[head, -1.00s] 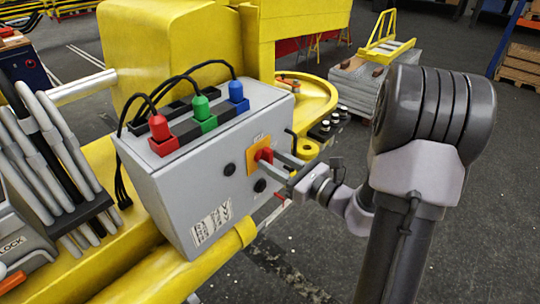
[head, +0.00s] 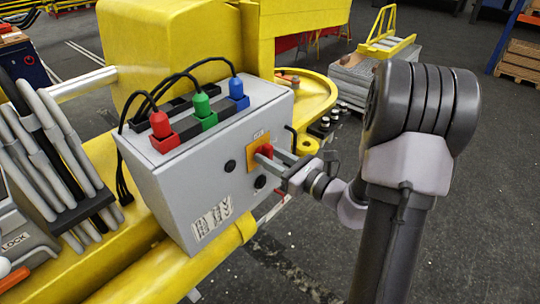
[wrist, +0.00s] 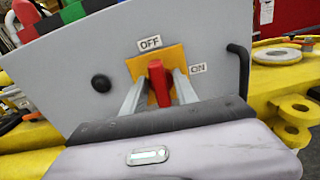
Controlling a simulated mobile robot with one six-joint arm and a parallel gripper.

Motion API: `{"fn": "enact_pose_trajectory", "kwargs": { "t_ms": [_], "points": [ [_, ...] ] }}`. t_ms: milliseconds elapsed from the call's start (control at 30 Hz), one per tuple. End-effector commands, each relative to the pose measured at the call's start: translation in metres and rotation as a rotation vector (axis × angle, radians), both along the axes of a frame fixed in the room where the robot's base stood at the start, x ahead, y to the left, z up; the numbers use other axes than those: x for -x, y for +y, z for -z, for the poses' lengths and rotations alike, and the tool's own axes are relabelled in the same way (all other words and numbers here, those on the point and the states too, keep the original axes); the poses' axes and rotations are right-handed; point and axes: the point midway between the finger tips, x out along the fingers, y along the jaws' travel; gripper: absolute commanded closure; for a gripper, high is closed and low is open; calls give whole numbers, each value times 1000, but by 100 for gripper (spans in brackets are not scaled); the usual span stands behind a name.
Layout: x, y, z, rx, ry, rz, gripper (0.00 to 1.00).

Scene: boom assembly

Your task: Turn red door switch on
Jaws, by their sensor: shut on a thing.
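The red door switch (wrist: 159,84) sits on a yellow-orange plate (wrist: 141,66) on the front of a grey control box (head: 190,190). In the wrist view an OFF label is above the switch and an ON label to its right. The red handle stands nearly upright there, leaning slightly left at the top, towards OFF. My gripper (wrist: 158,92) is shut on the handle, with one finger on each side. In the head view the red switch (head: 264,151) shows between the fingers of my gripper (head: 272,158); the fingers partly hide it.
Red, green and blue plugs (head: 201,105) with black cables stand on top of the box. A black bent handle (wrist: 240,67) sticks out right of the ON label. Yellow boom parts (head: 170,270) surround the box.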

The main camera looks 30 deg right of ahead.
Motion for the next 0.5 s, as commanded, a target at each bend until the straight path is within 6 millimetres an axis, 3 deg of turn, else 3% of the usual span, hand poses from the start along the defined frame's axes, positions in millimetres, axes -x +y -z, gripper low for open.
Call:
{"fn": "enact_pose_trajectory", "kwargs": {
  "t_ms": [500],
  "points": [
    [-1, -3, -3, -399, 145, 1, 100]
  ]
}}
